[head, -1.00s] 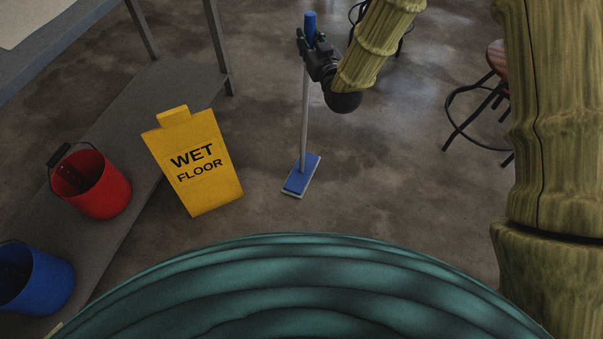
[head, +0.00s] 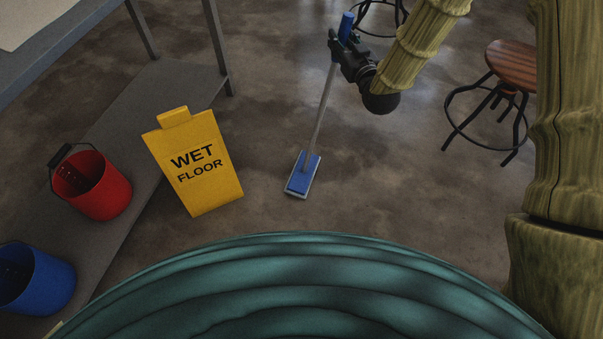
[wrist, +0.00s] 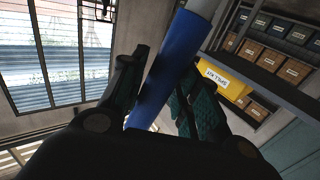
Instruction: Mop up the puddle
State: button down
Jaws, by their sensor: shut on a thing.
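The mop has a blue grip, a thin grey pole (head: 322,110) and a flat blue head (head: 303,174) that rests on the floor. My gripper (head: 343,40) is shut on the blue grip near the top of the pole. The pole leans, its top toward the right. In the wrist view the blue grip (wrist: 166,68) runs between the two fingers. I cannot make out a clear edge of a puddle; the concrete floor (head: 270,110) has dark blotches and shiny patches.
A yellow wet floor sign (head: 193,162) stands left of the mop head. A red bucket (head: 100,190) and a blue bucket (head: 40,285) are on a grey low shelf (head: 150,95) at left. A wooden-seated stool (head: 512,63) stands at right. Floor around the mop head is clear.

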jog(key=shift+s+d+f, duration=0.1)
jog(key=shift+d+f, duration=0.05)
jog(key=shift+f, duration=0.2)
jog(key=a+p, duration=0.1)
jog(key=a, duration=2.1)
jog(key=shift+w+r, duration=0.2)
jog(key=shift+r, duration=0.15)
jog(key=d, duration=1)
jog(key=shift+d+f, duration=0.3)
jog(key=shift+d, duration=0.1)
jog(key=shift+a, duration=0.1)
dwell(0.4)
jog(key=a+r+p, duration=0.2)
jog(key=a, duration=0.8)
jog(key=a+r+p, duration=0.2)
jog(key=a+r, duration=0.1)
jog(key=a, duration=0.6)
jog(key=shift+a, duration=0.4)
dwell(0.5)
dwell(0.4)
